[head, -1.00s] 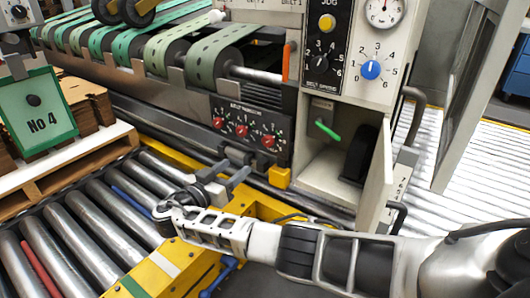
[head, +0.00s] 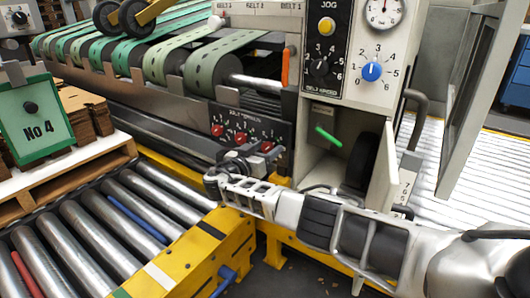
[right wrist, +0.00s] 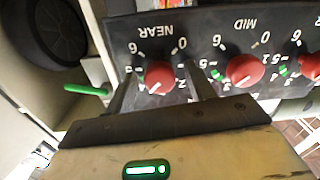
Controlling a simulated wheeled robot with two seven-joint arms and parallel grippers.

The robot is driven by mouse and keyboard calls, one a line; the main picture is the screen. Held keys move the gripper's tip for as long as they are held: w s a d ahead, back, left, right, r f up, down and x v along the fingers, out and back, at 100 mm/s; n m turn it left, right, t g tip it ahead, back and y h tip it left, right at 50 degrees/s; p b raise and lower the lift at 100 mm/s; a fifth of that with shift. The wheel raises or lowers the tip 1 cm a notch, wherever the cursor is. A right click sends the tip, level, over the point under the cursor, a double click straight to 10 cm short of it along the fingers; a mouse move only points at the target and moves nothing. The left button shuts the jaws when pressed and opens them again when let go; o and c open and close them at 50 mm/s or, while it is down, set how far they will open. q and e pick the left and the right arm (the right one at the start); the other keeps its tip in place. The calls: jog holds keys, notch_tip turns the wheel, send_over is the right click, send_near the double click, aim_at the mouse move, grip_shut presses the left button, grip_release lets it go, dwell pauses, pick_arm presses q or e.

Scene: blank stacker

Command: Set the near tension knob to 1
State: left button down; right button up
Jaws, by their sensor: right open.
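The tension panel (head: 252,127) carries a row of red knobs. The near tension knob (right wrist: 160,77) is red and round, under the label NEAR, which reads upside down in the right wrist view. Its white mark points down and to the left there, away from the 0 and 6; the exact number is hard to read. My right gripper (right wrist: 158,82) is open, with one finger on each side of this knob; contact is not clear. In the head view, the near knob (head: 267,146) is the rightmost, just above my right gripper (head: 254,163). My left gripper is out of view.
The mid knob (right wrist: 245,70) sits close beside one finger. A green lever (head: 328,136) and an open cabinet door (head: 382,180) lie to the right. A yellow-framed roller conveyor (head: 190,255) runs below my arm.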

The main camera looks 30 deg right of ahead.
jog(key=c, duration=1)
jog(key=shift+o, duration=0.2)
jog(key=shift+n, duration=0.3)
